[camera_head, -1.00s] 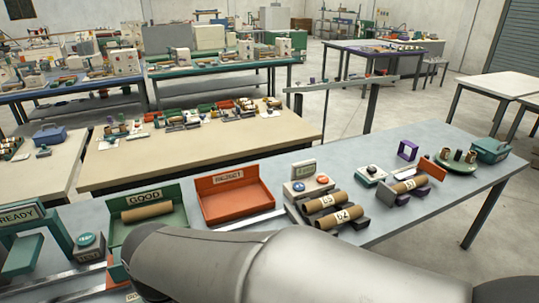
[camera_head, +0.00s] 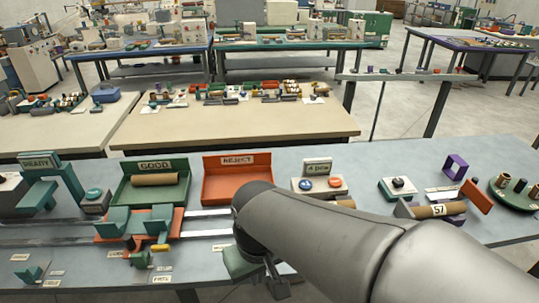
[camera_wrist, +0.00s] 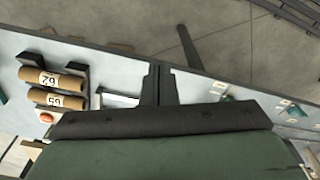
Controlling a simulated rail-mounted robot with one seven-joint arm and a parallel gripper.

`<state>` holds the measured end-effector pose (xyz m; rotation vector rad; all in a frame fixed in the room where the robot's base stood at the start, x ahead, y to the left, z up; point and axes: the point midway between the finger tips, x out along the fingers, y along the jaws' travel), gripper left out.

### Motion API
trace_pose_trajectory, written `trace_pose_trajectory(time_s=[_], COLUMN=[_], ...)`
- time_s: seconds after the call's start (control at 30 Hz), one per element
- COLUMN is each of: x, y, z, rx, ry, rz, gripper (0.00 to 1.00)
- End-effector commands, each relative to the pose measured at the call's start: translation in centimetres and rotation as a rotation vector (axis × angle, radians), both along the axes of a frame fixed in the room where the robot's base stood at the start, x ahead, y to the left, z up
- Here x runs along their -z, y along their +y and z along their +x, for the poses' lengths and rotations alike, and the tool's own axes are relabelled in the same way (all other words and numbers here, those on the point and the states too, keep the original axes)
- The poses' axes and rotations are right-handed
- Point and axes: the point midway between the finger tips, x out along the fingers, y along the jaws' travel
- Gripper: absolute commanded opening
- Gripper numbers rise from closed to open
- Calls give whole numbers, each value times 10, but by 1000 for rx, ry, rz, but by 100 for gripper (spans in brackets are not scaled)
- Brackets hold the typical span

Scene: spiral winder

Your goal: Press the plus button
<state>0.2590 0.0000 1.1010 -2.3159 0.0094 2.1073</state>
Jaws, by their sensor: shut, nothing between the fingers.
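A white control box (camera_head: 332,188) with a small display sign (camera_head: 317,168), a blue button (camera_head: 305,184) and an orange button (camera_head: 335,182) stands right of the reject tray. I cannot read a plus mark on either button. My gripper (camera_head: 278,290) shows at the bottom of the head view, low at the table's front edge, apart from the box. In the wrist view my gripper's fingers (camera_wrist: 157,82) are together and empty above the table edge. An orange round button (camera_wrist: 46,117) shows there at left, below the tubes.
The red reject tray (camera_head: 238,190) and the green good tray (camera_head: 121,193), holding a tube (camera_head: 154,180), stand at the back. Another box with a dark button (camera_head: 398,188) and a tube marked 57 (camera_head: 450,209) are at right. Two marked tubes (camera_wrist: 57,79) lie left in the wrist view.

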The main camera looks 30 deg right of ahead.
Motion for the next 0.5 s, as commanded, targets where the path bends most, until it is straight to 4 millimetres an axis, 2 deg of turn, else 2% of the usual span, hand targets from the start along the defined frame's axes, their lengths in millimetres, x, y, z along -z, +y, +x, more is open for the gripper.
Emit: trace_pose_trajectory(time_s=[0.07,0.13,0.17,0.27,0.37,0.4,0.47,0.5], x=[-2,-6,-8,-17,-19,-18,-13,-8], y=[-2,-8,-13,-35,-76,-96,-130,-155], z=[8,26,37,91,160,187,225,248], rx=[7,20,29,66,113,134,165,187], ry=[-3,-8,-11,-27,-47,-57,-73,-84], rz=[-2,-9,-12,-28,-43,-47,-51,-51], gripper=[0,0,0,0,0,0,0,0])
